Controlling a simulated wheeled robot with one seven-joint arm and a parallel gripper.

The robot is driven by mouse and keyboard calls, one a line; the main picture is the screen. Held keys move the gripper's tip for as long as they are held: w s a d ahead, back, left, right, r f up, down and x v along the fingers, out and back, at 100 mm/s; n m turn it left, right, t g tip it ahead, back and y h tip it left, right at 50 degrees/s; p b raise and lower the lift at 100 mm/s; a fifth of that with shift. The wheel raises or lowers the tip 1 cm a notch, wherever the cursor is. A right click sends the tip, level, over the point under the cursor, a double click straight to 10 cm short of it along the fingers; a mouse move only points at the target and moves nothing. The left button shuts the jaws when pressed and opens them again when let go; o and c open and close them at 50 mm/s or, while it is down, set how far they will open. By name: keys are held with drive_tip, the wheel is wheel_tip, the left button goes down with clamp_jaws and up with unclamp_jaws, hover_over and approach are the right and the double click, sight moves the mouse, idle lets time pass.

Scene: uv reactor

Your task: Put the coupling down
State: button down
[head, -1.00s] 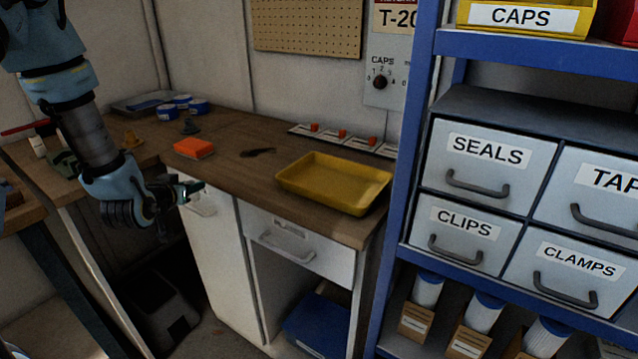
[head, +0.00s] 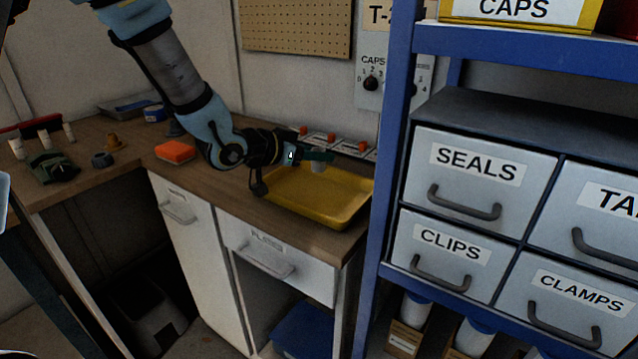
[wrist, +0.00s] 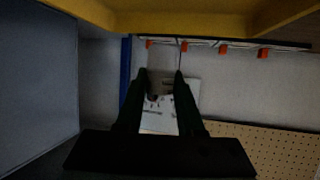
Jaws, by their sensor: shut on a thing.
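The coupling (head: 318,168) is a small pale grey cylinder at my fingertips, with its lower part showing below them in the head view. My gripper (head: 320,157) is shut on it and reaches out over the yellow tray (head: 283,215). The coupling appears above the tray; the exact gap is hard to tell. In the wrist view my two dark fingers (wrist: 161,78) show with a dim greyish shape between them, too dark to make out well. The yellow tray (wrist: 205,22) fills the top of that view.
An orange block (head: 175,151) lies on the wooden bench left of my arm. A row of holders with orange pieces (head: 332,139) runs behind the tray. The blue shelf post (head: 388,150) stands close to the tray's right. A pegboard (head: 296,27) hangs on the wall.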

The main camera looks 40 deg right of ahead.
drive_tip(key=shift+f+p, duration=0.45)
drive_tip(key=shift+f, duration=2.75)
drive_tip(key=shift+f, duration=0.15)
drive_tip(key=c, duration=0.5)
unclamp_jaws()
